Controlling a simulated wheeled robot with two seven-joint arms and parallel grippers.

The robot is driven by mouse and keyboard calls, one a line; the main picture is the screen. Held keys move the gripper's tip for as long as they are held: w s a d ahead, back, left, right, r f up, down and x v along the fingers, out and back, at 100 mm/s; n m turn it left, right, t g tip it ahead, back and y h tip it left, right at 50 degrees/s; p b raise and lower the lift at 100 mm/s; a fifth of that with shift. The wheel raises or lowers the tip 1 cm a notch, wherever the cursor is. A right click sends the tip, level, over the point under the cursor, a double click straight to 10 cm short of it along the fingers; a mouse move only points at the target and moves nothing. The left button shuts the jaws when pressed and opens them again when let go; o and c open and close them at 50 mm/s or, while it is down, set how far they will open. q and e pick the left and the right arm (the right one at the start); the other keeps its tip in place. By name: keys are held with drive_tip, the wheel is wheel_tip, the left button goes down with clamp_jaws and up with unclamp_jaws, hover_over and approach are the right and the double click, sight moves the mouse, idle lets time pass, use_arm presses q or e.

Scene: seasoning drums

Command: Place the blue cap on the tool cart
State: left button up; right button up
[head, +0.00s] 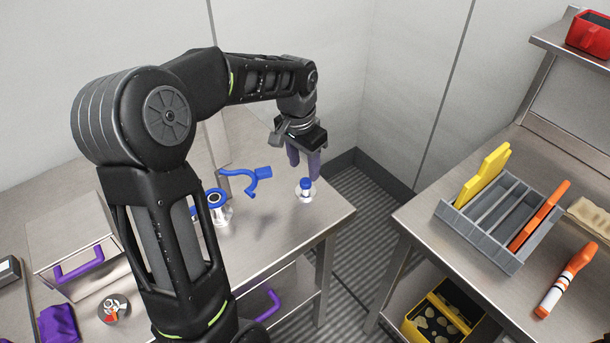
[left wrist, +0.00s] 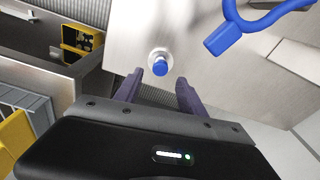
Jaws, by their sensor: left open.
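A small blue cap (head: 306,183) sits on top of a short pale metal piece near the right corner of the left steel table. It also shows in the left wrist view (left wrist: 161,67), just beyond the fingertips and between their lines. My left gripper (head: 303,168) points down with its purple fingers open and empty, above and beside the cap; in the left wrist view the fingers (left wrist: 157,84) are spread apart. I cannot tell which steel unit is the tool cart. My right gripper is not in view.
A blue hooked tool (head: 245,179) and a blue-ringed metal fitting (head: 217,205) are left of the cap. A grey slotted rack (head: 492,222) holding yellow and orange items stands on the right steel table (head: 425,218), beside an orange-and-white marker (head: 567,279). A floor gap separates the tables.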

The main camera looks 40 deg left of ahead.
use_arm(q)
wheel_tip(320, 180, up, 6)
drive_tip(key=shift+s+r, duration=0.25)
drive_tip(key=shift+s, duration=0.1)
idle(0.4)
